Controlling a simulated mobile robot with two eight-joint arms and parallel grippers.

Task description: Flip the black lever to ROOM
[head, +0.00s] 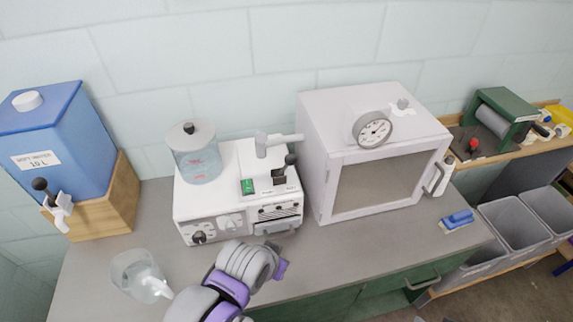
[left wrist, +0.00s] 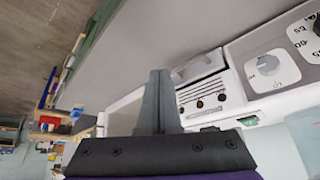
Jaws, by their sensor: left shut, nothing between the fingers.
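The black lever (head: 290,159) has a round black knob. It stands up from a dark bracket on top of the white machine (head: 208,205), at the right, beside a green switch (head: 248,186). The lettering by the lever is too small to read. My left gripper (head: 281,269) is low in front of the machine, apart from the lever; my wrist hides most of it in the head view. In the left wrist view its fingers (left wrist: 158,78) are shut and empty, with the machine's front panel (left wrist: 202,97) to their right. The lever is not clear there. My right gripper is not in view.
A clear jug (head: 127,266) stands at the counter's left front. A blue water tank (head: 62,135) is at the left. A white oven with a gauge (head: 385,180) stands right of the machine. A white spout (head: 280,140) overhangs beside the lever. A blue brush (head: 457,219) lies at the right.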

